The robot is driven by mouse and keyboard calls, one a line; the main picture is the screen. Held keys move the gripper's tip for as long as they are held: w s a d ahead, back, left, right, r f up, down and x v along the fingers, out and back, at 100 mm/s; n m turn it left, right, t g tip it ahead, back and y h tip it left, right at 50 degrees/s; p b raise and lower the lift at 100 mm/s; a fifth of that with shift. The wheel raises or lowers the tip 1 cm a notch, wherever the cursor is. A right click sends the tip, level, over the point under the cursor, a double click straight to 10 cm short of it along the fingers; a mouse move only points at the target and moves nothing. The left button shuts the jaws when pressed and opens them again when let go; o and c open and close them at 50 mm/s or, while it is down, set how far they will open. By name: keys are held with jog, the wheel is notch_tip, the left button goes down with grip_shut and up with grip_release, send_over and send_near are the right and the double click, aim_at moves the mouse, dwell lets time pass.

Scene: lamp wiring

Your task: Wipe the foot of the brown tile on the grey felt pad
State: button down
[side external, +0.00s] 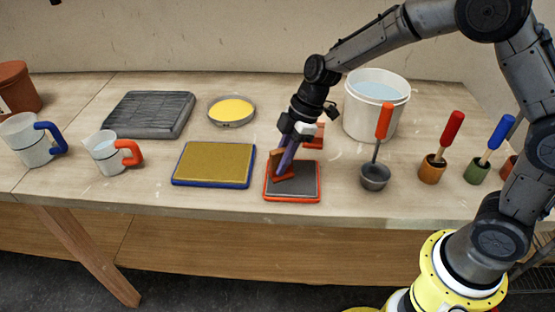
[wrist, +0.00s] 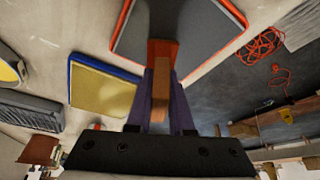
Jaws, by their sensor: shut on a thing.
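My gripper (side external: 287,160) is shut on the brown tile (side external: 277,160), which stands tilted between the purple fingers. The tile is over the grey felt pad (side external: 304,183), a grey square with an orange-red rim. Its lower end lies against the pad's grey surface in the picture; I cannot tell for sure whether it touches. In the wrist view, the tile (wrist: 161,52) shows between the fingertips of my gripper (wrist: 162,78), with the grey pad (wrist: 195,22) beyond it. The fingers hide part of the tile.
A yellow pad with a blue rim (side external: 214,165) lies left of the grey pad. A white bucket of water (side external: 376,112) stands behind to the right. A small dark ladle with an orange handle (side external: 375,178) is close on the right. An orange-red object (side external: 315,141) is just behind my gripper.

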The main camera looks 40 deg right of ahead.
aim_at(275, 150)
jog(key=shift+s+d, duration=2.35)
jog(key=shift+w+a, duration=2.8)
jog(key=shift+a, duration=0.05)
jog(key=shift+r, duration=3.05)
